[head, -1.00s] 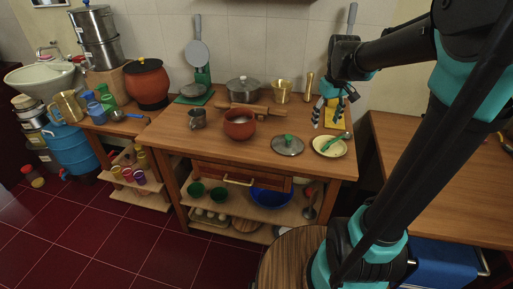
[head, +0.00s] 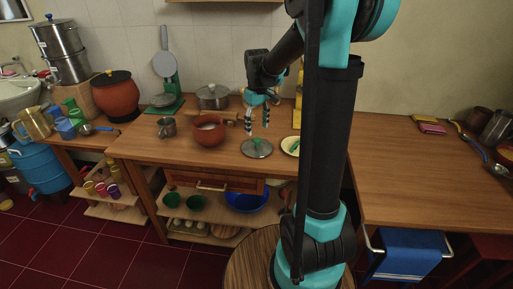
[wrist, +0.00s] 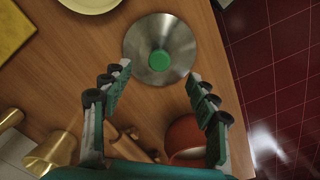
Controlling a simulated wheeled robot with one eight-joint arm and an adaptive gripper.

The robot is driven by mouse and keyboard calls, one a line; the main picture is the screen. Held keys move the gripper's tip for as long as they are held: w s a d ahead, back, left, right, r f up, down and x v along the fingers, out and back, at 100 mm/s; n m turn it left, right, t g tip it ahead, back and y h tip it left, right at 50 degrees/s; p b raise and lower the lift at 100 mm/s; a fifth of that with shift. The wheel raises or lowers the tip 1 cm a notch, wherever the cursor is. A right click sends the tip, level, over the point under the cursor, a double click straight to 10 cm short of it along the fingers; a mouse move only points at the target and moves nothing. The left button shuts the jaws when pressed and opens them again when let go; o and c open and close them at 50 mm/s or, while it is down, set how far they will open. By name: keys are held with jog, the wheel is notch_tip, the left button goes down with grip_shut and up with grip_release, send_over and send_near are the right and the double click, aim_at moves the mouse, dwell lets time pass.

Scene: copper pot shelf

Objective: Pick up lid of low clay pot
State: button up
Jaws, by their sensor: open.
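The lid (head: 257,152), a round grey disc with a green knob, lies flat on the wooden table, off the low clay pot (head: 206,137). The open reddish-brown pot stands just left of it. My gripper (head: 257,128) is open and empty, pointing down above the table near the lid's far side. In the wrist view the lid (wrist: 142,62) lies just beyond the spread fingertips, its green knob (wrist: 160,61) roughly centred between them. The pot (wrist: 185,135) is partly hidden behind the right finger.
A pale plate (wrist: 92,2) lies beside the lid; my arm partly covers it in the head view. A rolling pin (wrist: 125,140) and a brass vessel (wrist: 52,152) are near the gripper. A lidded metal pot (head: 213,97) stands behind. The right-hand counter (head: 420,170) is mostly clear.

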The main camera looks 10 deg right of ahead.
aim_at(257, 139)
jog(key=shift+f, duration=3.6)
grip_shut()
